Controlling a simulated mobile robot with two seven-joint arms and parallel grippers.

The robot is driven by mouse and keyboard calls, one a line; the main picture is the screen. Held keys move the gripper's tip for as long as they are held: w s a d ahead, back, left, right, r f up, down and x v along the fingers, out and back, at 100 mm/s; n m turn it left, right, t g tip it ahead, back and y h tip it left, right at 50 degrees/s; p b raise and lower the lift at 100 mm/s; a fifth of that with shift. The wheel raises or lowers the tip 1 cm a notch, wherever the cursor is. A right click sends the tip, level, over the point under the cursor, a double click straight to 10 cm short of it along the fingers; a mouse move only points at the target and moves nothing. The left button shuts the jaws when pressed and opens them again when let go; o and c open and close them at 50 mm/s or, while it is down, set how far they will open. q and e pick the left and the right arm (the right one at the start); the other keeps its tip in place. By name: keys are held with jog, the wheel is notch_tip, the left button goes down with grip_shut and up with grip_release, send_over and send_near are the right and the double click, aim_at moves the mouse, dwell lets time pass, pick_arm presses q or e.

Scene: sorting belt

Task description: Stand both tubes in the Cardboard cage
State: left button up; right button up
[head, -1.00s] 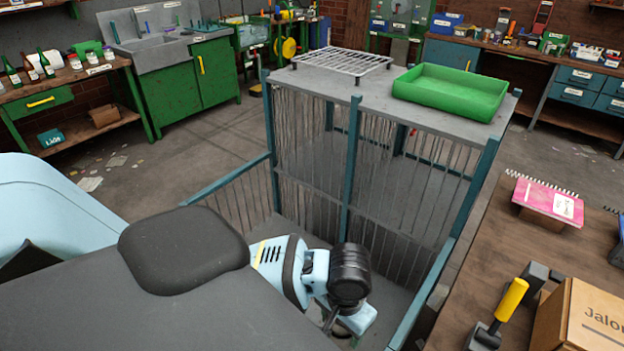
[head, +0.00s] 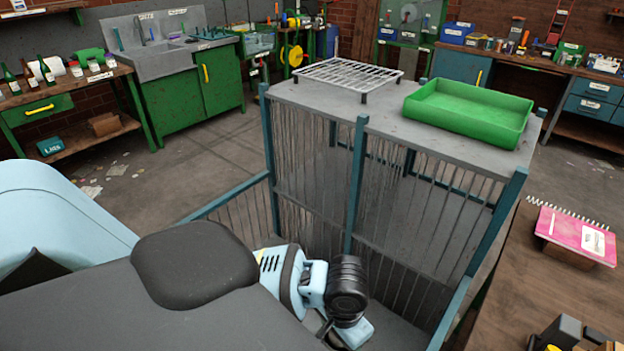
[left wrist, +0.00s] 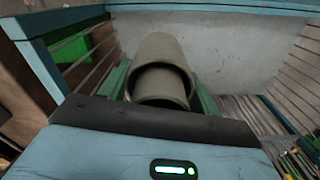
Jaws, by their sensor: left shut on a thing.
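A grey-brown tube (left wrist: 160,48) fills the middle of the left wrist view, its open end towards the camera. My left gripper (left wrist: 161,84) is shut on it, with green finger parts on both sides. Below the tube is a pale grey surface (left wrist: 235,50), with bars at left and right. In the head view a barred cage (head: 357,185) with blue-green posts stands ahead, and my left arm reaches down at its near side. No label shows on it, so I cannot tell whether it is the Cardboard cage. My left gripper is hidden there. I see no second tube and no right gripper.
A green tray (head: 468,112) and a white wire rack (head: 348,75) are on the cage's grey top. A wooden bench (head: 520,285) with a pink notebook (head: 575,235) is at the right. Open floor (head: 200,165) lies left of the cage.

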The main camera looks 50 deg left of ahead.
pick_arm(q)
jog(key=f+m+b, duration=0.1)
jog(key=f, duration=0.1)
jog(key=a+f+m+b, duration=0.1)
jog(key=f, duration=0.1)
jog(key=a+f+m+b, duration=0.1)
jog(key=f+m, duration=0.1)
jog(key=shift+s+a+f, duration=0.15)
jog(key=shift+f, duration=0.1)
jog(key=w+a+f+m+b, duration=0.5)
jog(key=a+f+m+b, duration=0.4)
jog(key=m+b, duration=0.4)
jog(key=f+m, duration=0.1)
jog(key=m, duration=0.2)
jog(key=shift+w+f+m+b, duration=0.2)
jog(key=shift+f+m+b, duration=0.1)
jog(key=shift+f+m, duration=0.1)
pick_arm(e)
jog(key=s+f+g, duration=0.2)
jog(key=s+f, duration=0.2)
jog(key=f, duration=1.3)
jog(key=shift+s+a, duration=0.2)
jog(key=shift+a, duration=0.05)
pick_arm(q)
jog(key=shift+d, duration=0.1)
